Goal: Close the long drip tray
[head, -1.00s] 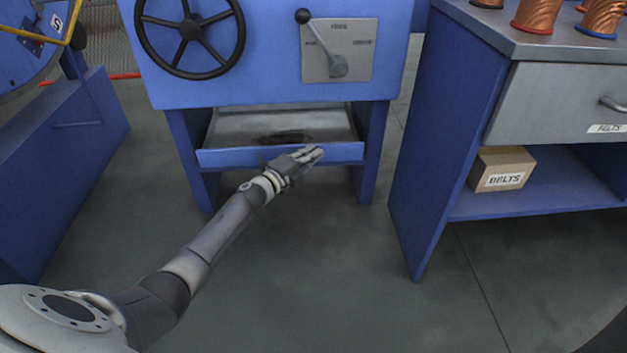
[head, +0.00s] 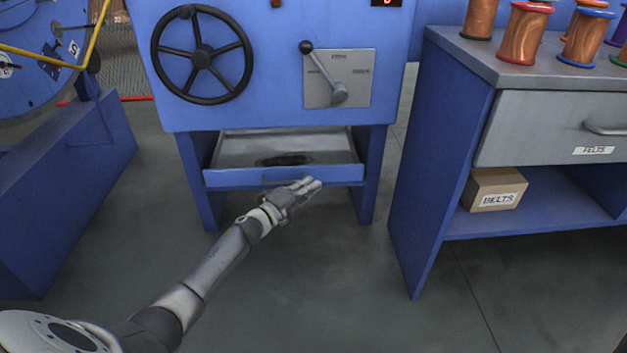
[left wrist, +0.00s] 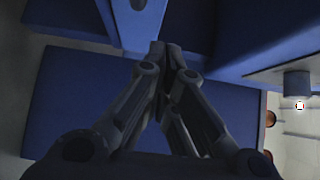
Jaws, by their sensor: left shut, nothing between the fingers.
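The long drip tray (head: 225,181) is a shallow grey tray with a blue front, under the blue machine cabinet. It stands partly pulled out; its grey inside and a dark patch show behind the front. My left gripper (head: 314,185) is shut and empty, just in front of the lower edge of the tray front, right of its middle. I cannot tell whether it touches. In the left wrist view the shut fingers (left wrist: 160,50) point at dark blue surfaces that I cannot name surely. My right gripper is not in view.
The cabinet (head: 270,60) above carries a black handwheel (head: 202,56) and a lever (head: 325,72). A blue workbench (head: 437,180) with copper spools and a belts box (head: 494,190) stands to the right. A blue machine base (head: 60,190) is at left. The floor between is clear.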

